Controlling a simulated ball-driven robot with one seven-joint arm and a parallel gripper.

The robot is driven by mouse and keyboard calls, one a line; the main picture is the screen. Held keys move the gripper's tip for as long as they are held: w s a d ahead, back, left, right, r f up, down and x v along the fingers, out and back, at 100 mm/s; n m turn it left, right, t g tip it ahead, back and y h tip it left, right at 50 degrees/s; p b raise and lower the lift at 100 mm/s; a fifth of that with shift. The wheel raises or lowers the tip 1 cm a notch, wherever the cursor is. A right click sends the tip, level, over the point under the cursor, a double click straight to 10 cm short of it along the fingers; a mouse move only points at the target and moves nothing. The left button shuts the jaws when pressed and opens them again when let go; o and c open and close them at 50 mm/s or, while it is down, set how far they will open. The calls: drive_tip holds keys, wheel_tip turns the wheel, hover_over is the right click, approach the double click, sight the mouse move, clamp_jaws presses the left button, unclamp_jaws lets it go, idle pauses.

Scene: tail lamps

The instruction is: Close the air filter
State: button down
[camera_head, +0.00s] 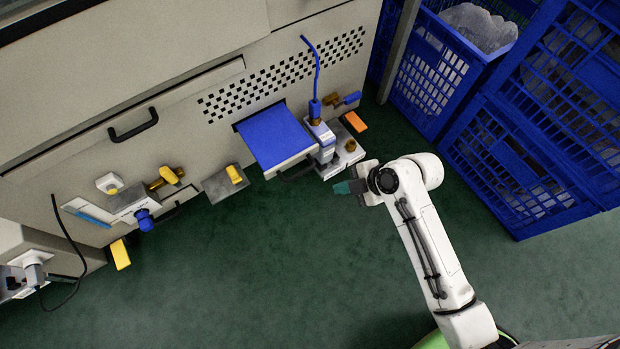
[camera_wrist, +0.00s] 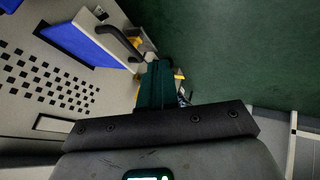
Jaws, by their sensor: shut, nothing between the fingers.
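The air filter (camera_head: 273,137) is a drawer with a flat blue top and a pale front, and it sticks out of the machine's front wall. Its black handle (camera_head: 298,172) is on the front face. The blue top also shows at upper left in the wrist view (camera_wrist: 82,45), with the dark handle (camera_wrist: 121,42) beside it. My gripper (camera_head: 342,188) is to the right of the drawer's front, apart from the handle. Its teal fingers (camera_wrist: 157,72) are shut together and hold nothing.
A valve unit with a blue hose (camera_head: 321,135) stands close against the drawer's right side. A second black handle (camera_head: 133,125) is on the machine at left. Blue crates (camera_head: 520,170) stand at right. The green floor (camera_head: 250,260) in front is clear.

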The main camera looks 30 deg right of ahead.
sight(274, 131)
drive_tip(key=w+a+f+b, duration=0.4)
drive_tip(key=w+f, duration=0.3)
drive_tip(key=w, duration=0.2)
drive_tip(key=shift+w+b, duration=0.15)
drive_tip(key=shift+b, duration=0.2)
drive_tip(key=shift+a, duration=0.1)
drive_tip(key=w+b, duration=0.8)
drive_tip(key=w, duration=1.1)
drive_tip(key=shift+b, duration=0.3)
